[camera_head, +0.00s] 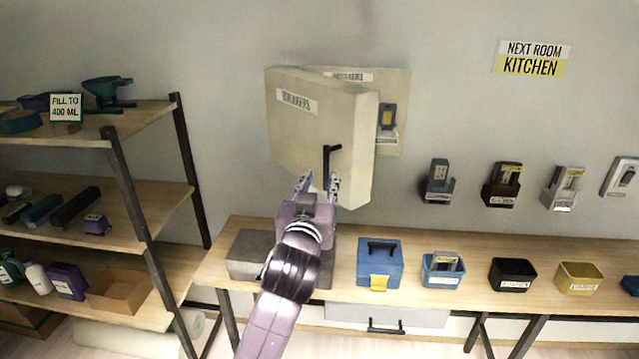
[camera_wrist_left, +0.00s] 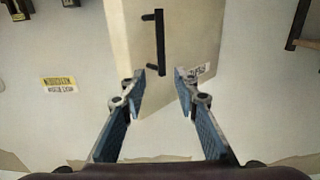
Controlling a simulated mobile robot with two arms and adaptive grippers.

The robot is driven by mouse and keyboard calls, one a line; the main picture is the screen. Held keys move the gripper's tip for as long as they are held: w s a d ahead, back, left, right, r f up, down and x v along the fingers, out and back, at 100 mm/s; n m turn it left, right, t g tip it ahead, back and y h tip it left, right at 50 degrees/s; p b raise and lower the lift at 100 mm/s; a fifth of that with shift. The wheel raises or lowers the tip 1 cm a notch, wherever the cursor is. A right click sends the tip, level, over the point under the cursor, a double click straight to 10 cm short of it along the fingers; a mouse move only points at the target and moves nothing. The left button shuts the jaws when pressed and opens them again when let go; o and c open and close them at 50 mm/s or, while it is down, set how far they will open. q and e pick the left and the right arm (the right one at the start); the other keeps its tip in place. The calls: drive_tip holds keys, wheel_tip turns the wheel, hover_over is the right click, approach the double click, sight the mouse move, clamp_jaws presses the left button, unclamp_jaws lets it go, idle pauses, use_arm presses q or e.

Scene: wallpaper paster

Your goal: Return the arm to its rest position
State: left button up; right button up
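My left gripper (camera_head: 318,187) is raised in front of the beige wall cabinet (camera_head: 315,125), just below the black handle (camera_head: 326,165) of its door. The cabinet door stands swung out from the wall, and a device inside shows behind it. In the left wrist view the two fingers (camera_wrist_left: 158,90) are spread apart with nothing between them. The black door handle (camera_wrist_left: 160,43) is just beyond the fingertips there, on the cabinet door (camera_wrist_left: 190,40). The fingers look apart from the handle. My right gripper is in neither view.
Below is a wooden bench (camera_head: 420,245) with a grey box (camera_head: 248,255), a blue toolbox (camera_head: 380,262) and several open bins. A wooden shelf rack (camera_head: 150,195) stands at left. Several devices hang on the wall at right. A room sign (camera_head: 533,58) is above them.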

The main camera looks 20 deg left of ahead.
use_arm(q)
drive_tip(key=shift+s+d, duration=0.1)
drive_tip(key=shift+s, duration=0.2)
